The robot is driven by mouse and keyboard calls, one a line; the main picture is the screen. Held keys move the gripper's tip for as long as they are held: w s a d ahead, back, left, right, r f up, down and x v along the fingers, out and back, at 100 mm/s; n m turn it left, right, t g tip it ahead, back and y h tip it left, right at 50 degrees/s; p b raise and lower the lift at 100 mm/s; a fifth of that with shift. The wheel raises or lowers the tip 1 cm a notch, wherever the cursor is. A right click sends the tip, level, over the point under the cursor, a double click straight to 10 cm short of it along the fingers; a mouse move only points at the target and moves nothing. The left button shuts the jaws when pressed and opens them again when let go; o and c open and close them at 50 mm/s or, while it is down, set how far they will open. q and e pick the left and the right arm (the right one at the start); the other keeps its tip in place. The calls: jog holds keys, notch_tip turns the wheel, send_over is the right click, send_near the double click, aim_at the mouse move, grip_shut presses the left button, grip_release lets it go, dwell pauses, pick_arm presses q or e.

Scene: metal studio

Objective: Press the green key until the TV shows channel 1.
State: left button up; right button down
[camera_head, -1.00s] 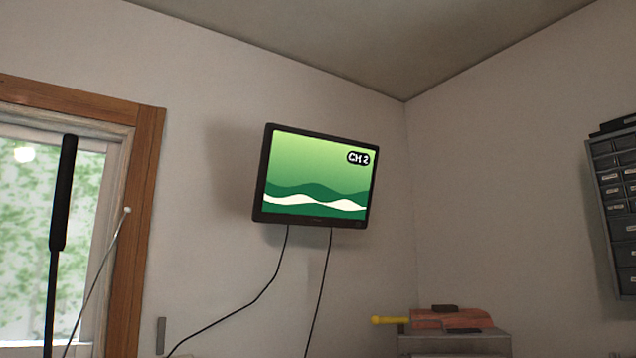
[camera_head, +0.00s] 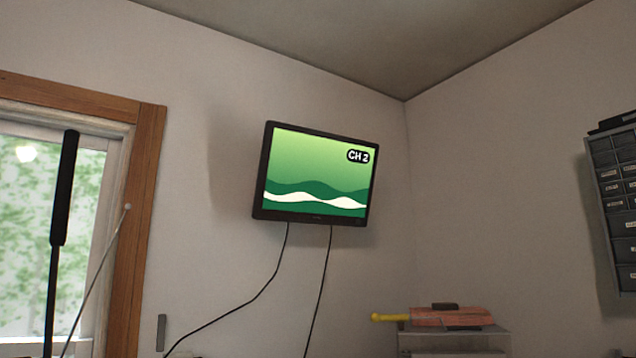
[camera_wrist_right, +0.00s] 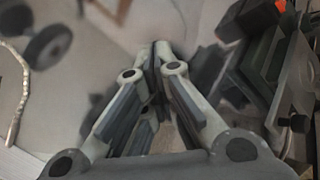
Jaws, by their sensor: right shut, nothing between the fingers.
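The TV (camera_head: 314,176) hangs on the wall in the head view. Its screen is green with dark green and white waves, and the label at its top right reads CH 2. My right gripper (camera_wrist_right: 158,50) shows in the right wrist view, with its fingers together and nothing between them. The green key is not visible in either current view. My left gripper is not in view.
Two cables hang below the TV. A window (camera_head: 45,230) with a wooden frame is at the left. A cabinet (camera_head: 455,340) with a red object on top stands at lower right. Dark drawers (camera_head: 615,195) are on the right wall.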

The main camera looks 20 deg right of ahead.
jog(key=shift+f+b, duration=0.2)
jog(key=shift+b, duration=0.15)
dwell(0.5)
jog(key=shift+r, duration=0.7)
notch_tip(320, 180, up, 6)
jog(key=p, duration=0.2)
jog(key=shift+p, duration=0.3)
dwell(2.2)
